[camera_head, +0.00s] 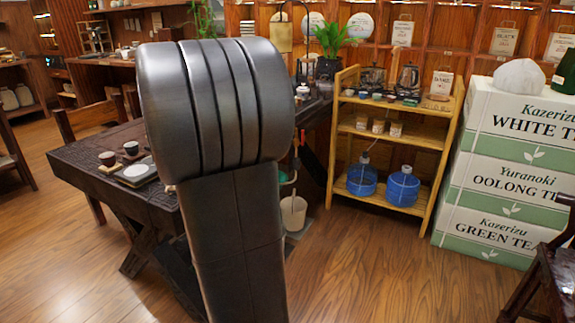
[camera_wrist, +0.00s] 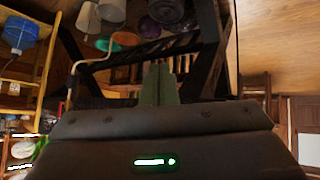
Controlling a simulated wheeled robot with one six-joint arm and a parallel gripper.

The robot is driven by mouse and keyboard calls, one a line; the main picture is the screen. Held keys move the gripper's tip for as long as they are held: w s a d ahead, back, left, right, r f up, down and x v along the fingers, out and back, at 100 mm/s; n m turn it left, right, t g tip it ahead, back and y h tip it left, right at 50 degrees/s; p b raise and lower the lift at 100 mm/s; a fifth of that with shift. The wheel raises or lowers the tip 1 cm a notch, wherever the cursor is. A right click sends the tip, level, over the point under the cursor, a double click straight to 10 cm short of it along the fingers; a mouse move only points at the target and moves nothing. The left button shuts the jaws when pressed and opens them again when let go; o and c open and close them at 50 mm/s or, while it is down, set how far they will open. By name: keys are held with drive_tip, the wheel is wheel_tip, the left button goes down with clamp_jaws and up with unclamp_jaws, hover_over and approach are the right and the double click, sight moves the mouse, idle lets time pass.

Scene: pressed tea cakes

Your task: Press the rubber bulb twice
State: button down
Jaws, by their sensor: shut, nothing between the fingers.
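I cannot pick out a rubber bulb for certain in either view. In the head view my large dark arm link covers the middle of the picture and hides part of the table and my gripper. In the wrist view my gripper (camera_wrist: 158,84) shows as two grey-green fingers side by side, shut with nothing held. A thin pale tube (camera_wrist: 82,66) bends beside the dark table frame there.
A dark table (camera_head: 100,178) holds cups (camera_head: 131,148) and a tray (camera_head: 135,171). A white bin (camera_head: 293,212) stands on the floor near a bamboo shelf (camera_head: 393,138) with blue water jugs (camera_head: 403,188). Stacked tea boxes (camera_head: 503,160) are at right. The front floor is clear.

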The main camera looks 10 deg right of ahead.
drive_tip(key=w+a+f+n+t+h+b, duration=0.2)
drive_tip(key=w+a+f+t+h+b, duration=0.4)
drive_tip(key=w+a+f+t+b, duration=0.1)
drive_tip(key=f+t+b, duration=0.1)
drive_tip(key=t, duration=0.1)
drive_tip(key=shift+w+a+t+b, duration=0.3)
drive_tip(key=shift+a+t, duration=0.05)
drive_tip(key=shift+t, duration=0.05)
drive_tip(key=shift+w+d, duration=0.1)
drive_tip(key=shift+w, duration=0.05)
